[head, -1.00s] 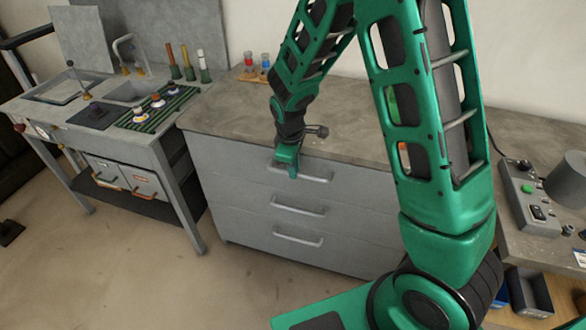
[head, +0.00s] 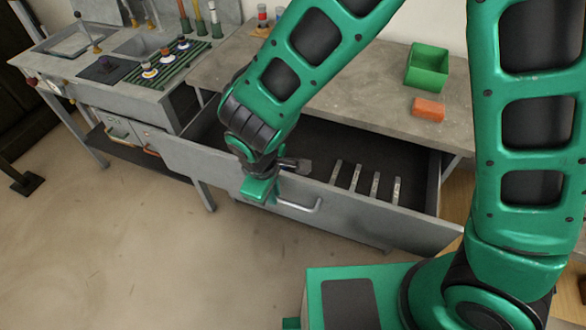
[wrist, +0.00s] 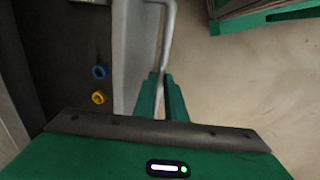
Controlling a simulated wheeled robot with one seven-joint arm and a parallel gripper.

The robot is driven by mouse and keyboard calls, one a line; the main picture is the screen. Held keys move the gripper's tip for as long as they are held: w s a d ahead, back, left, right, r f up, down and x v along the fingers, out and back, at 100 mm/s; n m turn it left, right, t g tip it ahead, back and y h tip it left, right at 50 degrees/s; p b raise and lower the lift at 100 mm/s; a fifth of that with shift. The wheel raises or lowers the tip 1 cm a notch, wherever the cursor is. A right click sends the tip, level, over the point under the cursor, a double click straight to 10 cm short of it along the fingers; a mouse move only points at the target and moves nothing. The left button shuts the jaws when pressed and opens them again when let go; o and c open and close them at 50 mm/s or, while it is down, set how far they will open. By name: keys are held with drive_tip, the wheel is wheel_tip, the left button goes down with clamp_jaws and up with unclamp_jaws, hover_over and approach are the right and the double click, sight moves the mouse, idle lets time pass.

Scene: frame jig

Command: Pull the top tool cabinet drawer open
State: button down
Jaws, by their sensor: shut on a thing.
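The top drawer (head: 350,208) of the grey tool cabinet stands pulled well out in the head view, its dark inside showing. Its bar handle (head: 300,207) is on the front panel. My gripper (head: 260,190) is at the left part of this handle. In the wrist view my gripper's green fingers (wrist: 161,92) are shut on the handle (wrist: 167,40), with the drawer front (wrist: 128,60) just left of them. Several flat metal pieces (head: 366,183) lie in the drawer. A blue ring (wrist: 100,72) and a yellow ring (wrist: 99,97) show inside it in the wrist view.
A sink bench (head: 150,95) is at the left. The floor (head: 130,230) in front of the drawer is clear.

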drive_tip(key=shift+s+a+r, duration=0.1)
drive_tip(key=shift+s+a, duration=0.3)
drive_tip(key=shift+s, duration=0.35)
drive_tip(key=shift+s+a+f, duration=0.1)
drive_tip(key=shift+s+a, duration=0.25)
drive_tip(key=shift+s, duration=0.4)
drive_tip(key=shift+s+a+r, duration=0.1)
drive_tip(key=shift+s+a, duration=0.3)
drive_tip(key=shift+s, duration=0.35)
drive_tip(key=c, duration=1.8)
unclamp_jaws()
drive_tip(key=r, duration=0.3)
drive_tip(key=s+r, duration=0.1)
drive_tip(key=r, duration=0.3)
drive_tip(key=s+r, duration=0.1)
drive_tip(key=r, duration=0.2)
drive_tip(key=shift+a+r, duration=0.25)
drive_tip(key=shift+a, duration=0.1)
drive_tip(key=shift+w, duration=0.1)
